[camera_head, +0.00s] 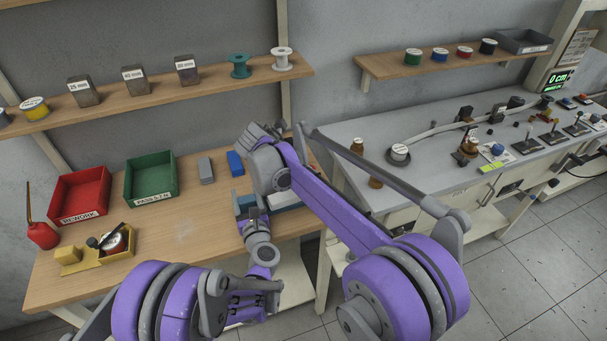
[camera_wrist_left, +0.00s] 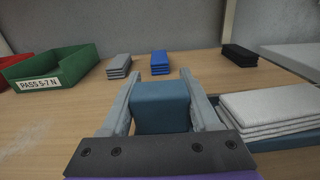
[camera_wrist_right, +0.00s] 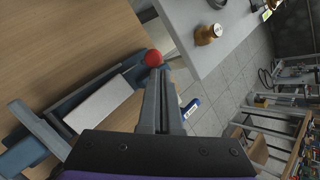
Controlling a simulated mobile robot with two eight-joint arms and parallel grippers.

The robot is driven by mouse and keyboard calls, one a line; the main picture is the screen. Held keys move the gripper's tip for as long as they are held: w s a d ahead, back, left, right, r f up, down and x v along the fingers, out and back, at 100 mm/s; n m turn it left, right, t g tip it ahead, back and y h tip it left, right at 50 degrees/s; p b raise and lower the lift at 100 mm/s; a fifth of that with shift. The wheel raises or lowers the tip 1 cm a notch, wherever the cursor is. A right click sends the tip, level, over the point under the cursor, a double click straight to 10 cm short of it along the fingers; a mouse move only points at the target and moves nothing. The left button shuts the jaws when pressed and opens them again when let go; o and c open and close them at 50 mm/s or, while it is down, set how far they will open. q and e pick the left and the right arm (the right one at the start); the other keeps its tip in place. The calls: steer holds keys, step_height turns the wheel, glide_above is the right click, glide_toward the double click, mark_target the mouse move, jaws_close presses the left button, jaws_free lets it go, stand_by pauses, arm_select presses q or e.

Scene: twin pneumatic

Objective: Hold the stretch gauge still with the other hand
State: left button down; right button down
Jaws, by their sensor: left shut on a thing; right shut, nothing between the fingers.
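The stretch gauge (camera_wrist_right: 66,97) is a long blue-grey body on the wooden table, with a pale slab (camera_wrist_right: 100,108) lying along it. Its blue-grey end block (camera_wrist_left: 162,105) stands between the fingers of my left gripper (camera_wrist_left: 158,80), which is shut on it. In the head view my left gripper (camera_head: 250,207) is at the table's right part and the gauge is partly hidden behind my arms. My right gripper (camera_wrist_right: 158,75) is shut and empty, its tips close to a red knob (camera_wrist_right: 154,58) at the gauge's far end. I cannot tell whether they touch.
Grey slabs (camera_wrist_left: 270,110) are stacked beside the end block. Grey (camera_wrist_left: 119,66), blue (camera_wrist_left: 160,62) and black (camera_wrist_left: 239,55) stacks lie behind. Red (camera_head: 79,194) and green (camera_head: 150,178) bins stand left. A grey workbench (camera_head: 350,130) stands right, across a gap.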

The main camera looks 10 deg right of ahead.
steer(key=d, duration=0.1)
steer(key=d+y, duration=0.1)
steer(key=d, duration=0.1)
steer(key=shift+w+r, duration=0.2)
steer(key=shift+r, duration=0.15)
steer(key=shift+w+d, duration=0.1)
steer(key=shift+d, duration=0.55)
steer(key=shift+a, duration=0.1)
steer(key=shift+r, duration=0.8)
steer(key=s+a+r, duration=0.1)
steer(key=s+r, duration=0.4)
steer(key=r, duration=0.5)
steer(key=shift+s+a, duration=0.2)
steer(key=shift+s, duration=0.05)
